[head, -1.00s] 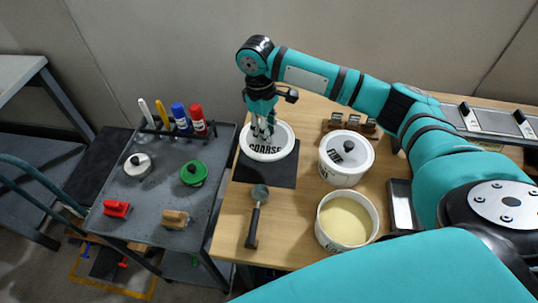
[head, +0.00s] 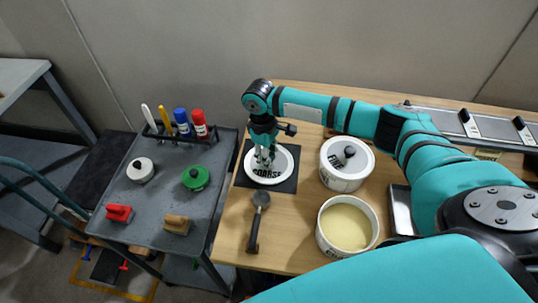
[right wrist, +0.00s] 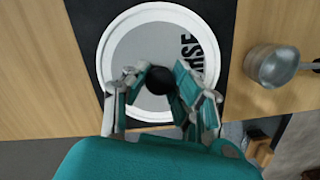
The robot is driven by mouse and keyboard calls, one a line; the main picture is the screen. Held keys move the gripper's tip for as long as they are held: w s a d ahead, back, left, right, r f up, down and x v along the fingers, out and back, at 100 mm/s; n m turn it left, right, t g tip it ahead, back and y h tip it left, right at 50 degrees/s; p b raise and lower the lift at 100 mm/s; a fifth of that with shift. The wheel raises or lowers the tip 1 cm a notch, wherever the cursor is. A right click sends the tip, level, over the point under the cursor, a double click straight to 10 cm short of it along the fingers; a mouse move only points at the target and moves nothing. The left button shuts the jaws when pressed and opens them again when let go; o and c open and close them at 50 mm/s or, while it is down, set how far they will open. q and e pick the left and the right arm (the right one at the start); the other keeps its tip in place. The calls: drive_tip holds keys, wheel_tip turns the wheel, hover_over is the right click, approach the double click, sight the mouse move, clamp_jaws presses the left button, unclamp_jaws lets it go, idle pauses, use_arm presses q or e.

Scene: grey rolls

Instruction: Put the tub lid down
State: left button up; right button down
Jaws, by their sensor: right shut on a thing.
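The tub lid (head: 286,163), a white disc with a grey top and black "COARSE" lettering, lies flat at the black mat (head: 285,186) on the wooden bench. Whether it touches the mat is hard to tell. My right gripper (head: 265,157) points down over it and is shut on its dark round knob. The right wrist view shows the knob (right wrist: 155,86) between the fingers, with the lid (right wrist: 145,45) over the mat (right wrist: 84,50). An open white tub (head: 322,236) with pale yellow contents stands at the front right. My left gripper is out of view.
A lidded white tub (head: 345,181) marked "FINE" stands right of the mat. A metal scoop (head: 257,220) lies in front of the mat. A grey cart (head: 150,215) at left holds markers, a white-lidded pot, a green knob piece and handled blocks.

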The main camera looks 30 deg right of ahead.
drive_tip(key=c, duration=1.1)
unclamp_jaws()
wheel_tip(320, 180, up, 12)
drive_tip(key=w+b, duration=0.1)
drive_tip(key=shift+w+a, duration=0.15)
drive_tip(key=shift+a, duration=0.25)
drive_tip(key=shift+r, duration=0.15)
